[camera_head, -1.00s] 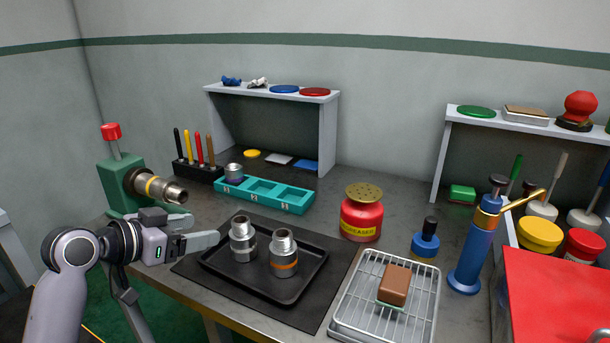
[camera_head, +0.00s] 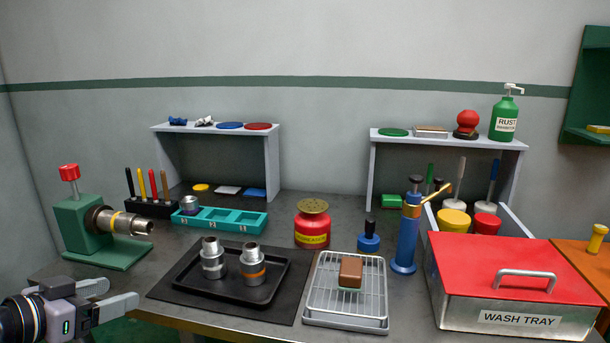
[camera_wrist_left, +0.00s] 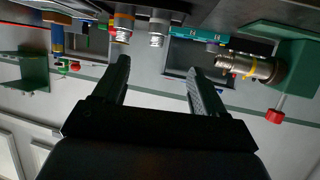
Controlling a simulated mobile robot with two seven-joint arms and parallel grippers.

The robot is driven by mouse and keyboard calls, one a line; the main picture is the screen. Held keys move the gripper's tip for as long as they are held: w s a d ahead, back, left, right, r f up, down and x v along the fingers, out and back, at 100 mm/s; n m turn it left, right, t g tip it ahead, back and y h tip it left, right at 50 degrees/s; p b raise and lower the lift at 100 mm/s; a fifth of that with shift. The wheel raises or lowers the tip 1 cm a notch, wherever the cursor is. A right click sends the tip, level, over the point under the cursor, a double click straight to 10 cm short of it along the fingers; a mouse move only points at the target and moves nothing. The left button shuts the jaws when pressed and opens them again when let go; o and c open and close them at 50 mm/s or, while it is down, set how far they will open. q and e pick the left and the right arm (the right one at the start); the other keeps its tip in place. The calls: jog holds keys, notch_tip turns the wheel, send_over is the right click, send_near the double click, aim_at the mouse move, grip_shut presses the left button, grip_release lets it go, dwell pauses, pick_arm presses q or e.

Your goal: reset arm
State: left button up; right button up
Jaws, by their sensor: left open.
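My left gripper (camera_head: 112,298) is at the lower left of the head view, in front of the bench's front left edge. Its fingers are apart with nothing between them. In the left wrist view the same two open fingers (camera_wrist_left: 158,80) show, with the picture upside down. The green vise (camera_head: 85,232) with a red knob stands beyond the gripper and holds a metal pipe fitting (camera_head: 125,222) with a yellow band. It also shows in the left wrist view (camera_wrist_left: 297,62). My right gripper is not in view.
A black tray (camera_head: 190,283) with two metal fittings (camera_head: 212,258) lies right of the gripper.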

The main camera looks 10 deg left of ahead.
pick_arm(q)
jog(key=s+d+f+n+g+y+p, duration=0.1)
jog(key=s+d+f, duration=0.15)
jog(key=f, duration=0.65)
jog(key=s+d+f+n+g+y+p, duration=0.1)
jog(key=s+d+f, duration=0.15)
jog(key=f, duration=0.65)
jog(key=s+d+f+m, duration=0.1)
jog(key=s+d+f, duration=0.8)
jog(key=s+d, duration=0.2)
jog(key=shift+s+d+f+p, duration=0.2)
jog(key=shift+d+f+p, duration=0.15)
jog(key=shift+d, duration=0.1)
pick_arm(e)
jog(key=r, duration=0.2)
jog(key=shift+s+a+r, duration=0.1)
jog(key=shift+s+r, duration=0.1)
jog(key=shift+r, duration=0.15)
